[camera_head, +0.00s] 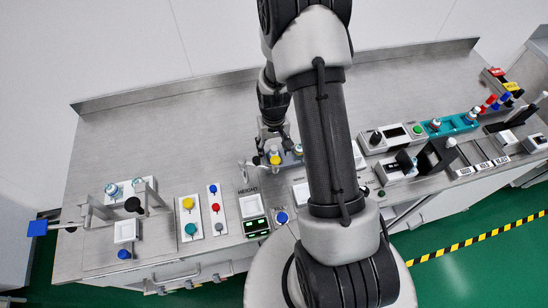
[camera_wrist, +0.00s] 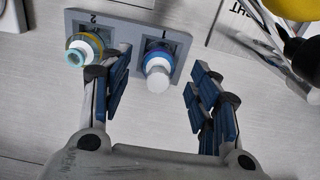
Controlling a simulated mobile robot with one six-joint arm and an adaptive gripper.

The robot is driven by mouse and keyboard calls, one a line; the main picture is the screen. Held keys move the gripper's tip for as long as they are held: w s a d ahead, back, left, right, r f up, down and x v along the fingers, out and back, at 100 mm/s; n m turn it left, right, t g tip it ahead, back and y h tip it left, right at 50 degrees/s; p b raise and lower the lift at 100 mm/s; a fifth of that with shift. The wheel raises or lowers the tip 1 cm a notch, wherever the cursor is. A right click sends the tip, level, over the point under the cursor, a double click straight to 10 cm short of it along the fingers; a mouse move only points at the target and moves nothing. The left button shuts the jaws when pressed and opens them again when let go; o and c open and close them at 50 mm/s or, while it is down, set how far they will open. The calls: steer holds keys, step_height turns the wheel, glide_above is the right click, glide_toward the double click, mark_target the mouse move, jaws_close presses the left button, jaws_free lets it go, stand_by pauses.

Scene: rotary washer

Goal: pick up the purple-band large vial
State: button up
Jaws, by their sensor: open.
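A vial with a white cap (camera_wrist: 157,80) and what looks like a blue-purple band stands in slot 1 of a grey two-slot holder (camera_wrist: 120,27) in the wrist view.
A black-and-yellow rounded object (camera_wrist: 300,45) is at the upper right of the wrist view. In the head view, a panel with coloured buttons (camera_head: 188,217) is to the left and a teal rack (camera_head: 450,125) to the right. The counter's back left is clear.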

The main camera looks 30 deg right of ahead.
step_height(320, 180, down, 3)
steer(key=shift+d+f, duration=0.1)
steer(key=shift+f, duration=0.05)
steer(key=c, duration=1.2)
